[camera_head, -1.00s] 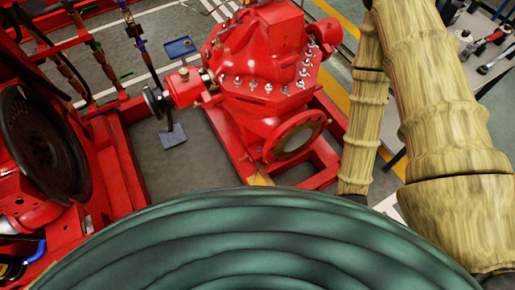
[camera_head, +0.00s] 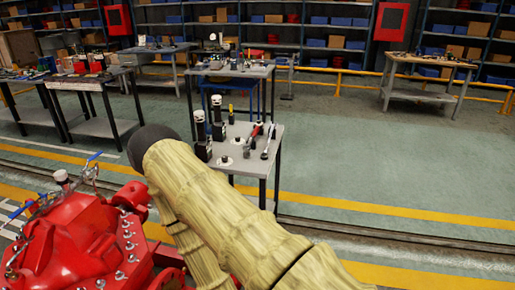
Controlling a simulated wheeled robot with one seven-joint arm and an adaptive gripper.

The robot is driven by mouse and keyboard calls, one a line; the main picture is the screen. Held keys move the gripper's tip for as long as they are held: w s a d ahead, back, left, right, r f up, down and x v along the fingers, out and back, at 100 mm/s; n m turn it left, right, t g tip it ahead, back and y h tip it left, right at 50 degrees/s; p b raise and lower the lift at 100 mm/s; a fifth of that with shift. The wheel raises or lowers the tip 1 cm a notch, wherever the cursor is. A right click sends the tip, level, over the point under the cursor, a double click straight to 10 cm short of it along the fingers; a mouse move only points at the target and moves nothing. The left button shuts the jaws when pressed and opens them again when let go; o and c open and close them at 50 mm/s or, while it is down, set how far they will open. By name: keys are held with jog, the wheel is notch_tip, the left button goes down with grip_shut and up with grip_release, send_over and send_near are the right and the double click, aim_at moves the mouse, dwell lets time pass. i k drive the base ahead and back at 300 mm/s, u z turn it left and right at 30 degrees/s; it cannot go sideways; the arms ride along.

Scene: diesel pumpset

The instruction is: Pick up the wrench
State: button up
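A small grey table (camera_head: 233,163) stands in the middle of the head view, beyond my arm. Several tools stand and lie on it. A long, thin silver tool with a dark end (camera_head: 268,141), likely the wrench, lies near its right edge, but it is too small to be sure. A red-handled tool (camera_head: 254,132) lies just left of it. My arm, in a yellowish cover, reaches up from the bottom and ends in a dark rounded joint left of the table. My gripper does not show, so its fingers are hidden or out of frame.
Two black-and-white upright devices (camera_head: 203,137) stand on the table's left side. A red pump (camera_head: 85,235) fills the lower left. More workbenches stand behind, one at the right (camera_head: 427,84). Open grey floor (camera_head: 385,160) lies right of the small table.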

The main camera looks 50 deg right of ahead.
aim_at(266, 148)
jog(key=z, duration=2.25)
jog(key=i, duration=1.1)
jog(key=u, duration=0.4)
jog(key=i, duration=0.65)
jog(key=u, duration=0.8)
